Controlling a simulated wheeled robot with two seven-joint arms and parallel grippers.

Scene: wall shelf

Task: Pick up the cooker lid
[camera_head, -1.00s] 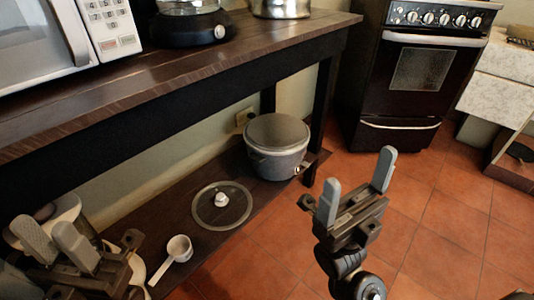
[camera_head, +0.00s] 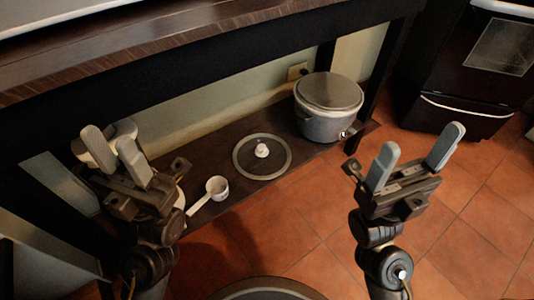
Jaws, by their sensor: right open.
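The cooker lid (camera_head: 246,160) is a round glass disc with a rim and a white knob. It lies flat on the low dark shelf, left of the grey cooker pot (camera_head: 331,122), which has its own flat grey top. My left gripper (camera_head: 111,143) is left of the lid, apart from it, and its two grey fingers look parted with nothing between them. My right gripper (camera_head: 418,153) is to the right of the lid and pot, over the floor, open and empty. The lid is fully visible.
A white ladle-like cup (camera_head: 216,187) lies on the shelf between my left gripper and the lid. A white object (camera_head: 104,138) is partly hidden behind my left gripper. The upper wooden counter (camera_head: 200,38) overhangs the low shelf. Tiled floor (camera_head: 310,237) in front is clear; a black oven (camera_head: 458,75) stands right.

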